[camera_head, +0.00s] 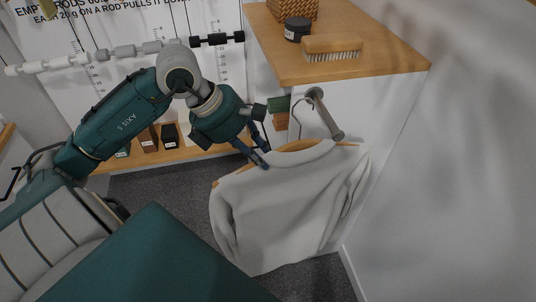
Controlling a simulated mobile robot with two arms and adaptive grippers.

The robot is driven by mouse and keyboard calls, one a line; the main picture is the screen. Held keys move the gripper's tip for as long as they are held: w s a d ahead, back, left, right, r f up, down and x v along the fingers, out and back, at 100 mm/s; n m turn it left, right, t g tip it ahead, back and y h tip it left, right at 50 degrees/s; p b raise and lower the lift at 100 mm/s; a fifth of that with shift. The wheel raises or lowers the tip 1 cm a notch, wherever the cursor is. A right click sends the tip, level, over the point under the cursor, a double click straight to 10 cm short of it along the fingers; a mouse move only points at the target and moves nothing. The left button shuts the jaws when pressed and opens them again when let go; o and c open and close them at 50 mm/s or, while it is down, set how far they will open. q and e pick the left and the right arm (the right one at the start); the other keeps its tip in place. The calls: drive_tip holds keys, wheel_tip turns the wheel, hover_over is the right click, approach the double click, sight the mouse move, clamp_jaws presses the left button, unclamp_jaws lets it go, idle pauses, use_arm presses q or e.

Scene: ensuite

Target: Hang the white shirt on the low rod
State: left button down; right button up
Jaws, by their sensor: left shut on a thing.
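The white shirt (290,205) hangs on a wooden hanger (297,145), below the counter on the right. The hanger's thin metal hook (294,112) rises beside the low rod (327,117), a short grey bar on the white panel. The hook's top meets the rod's upper end in the picture; I cannot tell whether it rests over the rod. My left gripper (260,154) is shut on the white shirt at its left shoulder, near the collar, where the hanger runs. The exact grip on cloth or wood is hidden. My right gripper is not in view.
A wooden counter (400,70) above the rod holds a brush (332,46), a dark jar (297,28) and a wicker basket (290,8). Behind my arm, a low wooden shelf (205,143) carries small dark boxes (148,139). Grey carpet (165,195) lies open below.

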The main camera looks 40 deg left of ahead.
use_arm(q)
drive_tip(key=shift+s+a+f+b, duration=0.1)
drive_tip(key=shift+s+a+b, duration=0.5)
drive_tip(key=shift+s+b, duration=0.25)
drive_tip(key=shift+s+a+f+b, duration=0.1)
drive_tip(key=shift+s+a+b, duration=0.45)
drive_tip(key=shift+s+b, duration=0.3)
drive_tip(key=shift+s+a+r+b, duration=0.1)
drive_tip(key=shift+s+a+b, duration=0.65)
drive_tip(key=shift+s+b, duration=0.15)
drive_tip(key=shift+s+a+r+b, duration=0.1)
drive_tip(key=shift+s+a+b, duration=0.2)
drive_tip(key=shift+s+a, duration=0.3)
drive_tip(key=shift+s+a+b, duration=0.3)
drive_tip(key=shift+s+a, duration=0.05)
drive_tip(key=shift+s, duration=0.35)
